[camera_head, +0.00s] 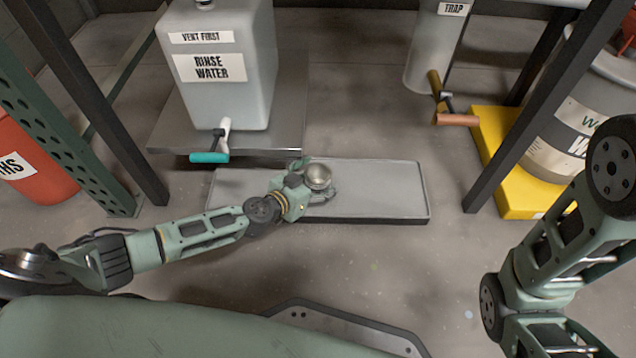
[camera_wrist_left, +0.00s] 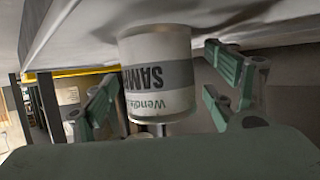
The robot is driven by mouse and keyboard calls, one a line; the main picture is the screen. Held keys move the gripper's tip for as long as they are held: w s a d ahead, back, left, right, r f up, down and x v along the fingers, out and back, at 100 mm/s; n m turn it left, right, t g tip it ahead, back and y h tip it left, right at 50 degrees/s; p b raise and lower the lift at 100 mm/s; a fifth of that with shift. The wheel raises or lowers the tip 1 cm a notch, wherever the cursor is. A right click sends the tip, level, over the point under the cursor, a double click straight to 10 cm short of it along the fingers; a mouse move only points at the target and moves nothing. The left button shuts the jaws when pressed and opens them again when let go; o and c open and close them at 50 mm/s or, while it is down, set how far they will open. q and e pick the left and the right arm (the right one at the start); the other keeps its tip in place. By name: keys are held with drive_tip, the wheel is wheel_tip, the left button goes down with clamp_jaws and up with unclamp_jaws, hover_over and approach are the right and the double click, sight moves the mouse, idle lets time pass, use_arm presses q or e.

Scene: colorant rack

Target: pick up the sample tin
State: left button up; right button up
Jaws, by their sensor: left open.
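The sample tin (camera_head: 318,174) is a small round silver-topped can on the grey tray (camera_head: 385,180). In the left wrist view the tin (camera_wrist_left: 158,50) shows upside down, with a white and grey label reading "SAM…", partly cut off. My left gripper (camera_head: 321,180) is at the tin, low over the tray. In the left wrist view the open fingers of this gripper (camera_wrist_left: 165,85) stand on either side of the tin, with a visible gap on the right; contact on the left is hard to tell. My right arm shows at the right edge, but its gripper is out of view.
A rinse water container (camera_head: 220,95) with a teal-handled tap (camera_head: 209,157) stands behind the tray on a metal plate. A trap container (camera_head: 437,50) with an orange-handled tap is further right. Dark rack posts flank the tray. A waste drum stands on a yellow base (camera_head: 505,205).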

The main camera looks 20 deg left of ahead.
use_arm(q)
drive_tip(key=shift+c, duration=0.3)
drive_tip(key=c, duration=1.1)
drive_tip(key=shift+c, duration=0.2)
